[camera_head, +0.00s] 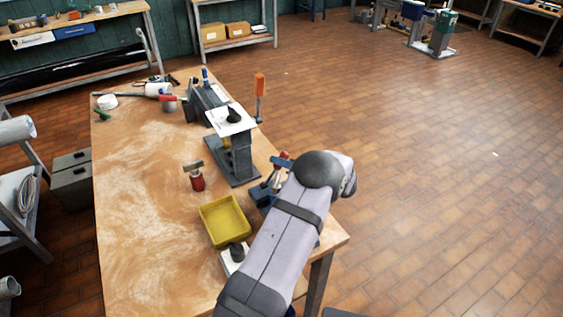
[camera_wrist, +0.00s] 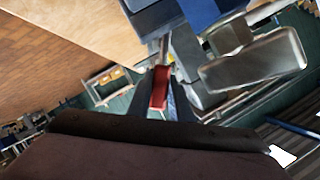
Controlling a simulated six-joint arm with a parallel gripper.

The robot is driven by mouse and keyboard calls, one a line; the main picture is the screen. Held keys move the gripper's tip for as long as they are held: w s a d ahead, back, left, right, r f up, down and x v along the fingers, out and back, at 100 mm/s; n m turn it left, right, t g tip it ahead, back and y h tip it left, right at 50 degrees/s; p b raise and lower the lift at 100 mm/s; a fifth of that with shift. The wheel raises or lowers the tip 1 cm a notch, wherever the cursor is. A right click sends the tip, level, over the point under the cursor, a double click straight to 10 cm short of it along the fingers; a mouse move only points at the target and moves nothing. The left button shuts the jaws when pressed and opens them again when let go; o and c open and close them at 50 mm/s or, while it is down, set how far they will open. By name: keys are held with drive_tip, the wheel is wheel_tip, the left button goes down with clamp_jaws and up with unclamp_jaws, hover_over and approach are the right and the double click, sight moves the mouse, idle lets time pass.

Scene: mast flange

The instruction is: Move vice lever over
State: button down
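The blue vice (camera_head: 262,193) is at the right edge of the workbench, partly hidden behind my arm in the head view. In the wrist view its blue and grey body (camera_wrist: 178,35) fills the top. A red grip on the vice lever (camera_wrist: 160,88) shows there, with a grey metal rod above it. The dark fingers of my gripper (camera_wrist: 162,100) stand on either side of the red grip. I cannot tell whether both touch it. In the head view my gripper is hidden behind my arm.
A yellow tray (camera_head: 225,220) lies left of my arm on the bench. A red bottle-like tool (camera_head: 195,177) and a grey stand with a white plate (camera_head: 232,120) are farther back. The left of the workbench (camera_head: 140,210) is clear. Open floor lies to the right.

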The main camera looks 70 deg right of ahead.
drive_tip(key=shift+w+b, duration=0.1)
drive_tip(key=shift+b, duration=0.5)
drive_tip(key=shift+w+a+b, duration=0.1)
drive_tip(key=shift+a+b, duration=0.05)
drive_tip(key=shift+b, duration=0.4)
drive_tip(key=shift+w+a+r+n+g+h+b, duration=0.2)
drive_tip(key=shift+a+r+n+g+h+b, duration=0.1)
drive_tip(key=shift+r+n+b, duration=0.3)
drive_tip(key=shift+f, duration=0.15)
drive_tip(key=c, duration=1.6)
unclamp_jaws()
drive_tip(key=shift+s, duration=0.1)
